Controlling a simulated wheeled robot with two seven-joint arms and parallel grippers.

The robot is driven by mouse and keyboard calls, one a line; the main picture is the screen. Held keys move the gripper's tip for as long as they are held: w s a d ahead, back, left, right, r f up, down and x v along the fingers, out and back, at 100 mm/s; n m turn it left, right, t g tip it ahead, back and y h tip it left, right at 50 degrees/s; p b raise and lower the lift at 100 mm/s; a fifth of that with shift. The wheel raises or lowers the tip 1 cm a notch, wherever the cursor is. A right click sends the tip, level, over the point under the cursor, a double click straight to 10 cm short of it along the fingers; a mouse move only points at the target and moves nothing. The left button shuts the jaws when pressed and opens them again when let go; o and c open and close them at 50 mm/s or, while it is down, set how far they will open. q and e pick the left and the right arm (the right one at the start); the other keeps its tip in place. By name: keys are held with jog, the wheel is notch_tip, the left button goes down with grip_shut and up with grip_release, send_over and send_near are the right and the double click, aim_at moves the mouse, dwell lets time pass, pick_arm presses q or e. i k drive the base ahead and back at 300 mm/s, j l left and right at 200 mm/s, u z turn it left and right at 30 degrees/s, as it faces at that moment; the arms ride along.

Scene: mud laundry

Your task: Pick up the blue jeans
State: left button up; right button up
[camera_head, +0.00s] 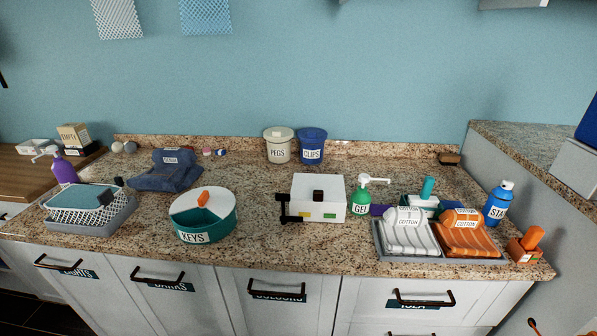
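The blue jeans (166,180) lie folded in a heap on the granite counter, left of the middle in the head view. A raised part at the back carries a pale label, too small to read surely. The jeans stand behind the teal KEYS tub and touch no gripper. Neither my left nor my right gripper shows in the head view.
The teal KEYS tub (205,228) stands in front of the jeans. A grey tray (92,222) with a mesh basket is at their left, with a purple bottle (64,170) behind. A white box (318,197) stands right of centre. Bare counter (240,178) lies right of the jeans.

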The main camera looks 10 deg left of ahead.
aim_at(174, 170)
jog(key=u, duration=1.35)
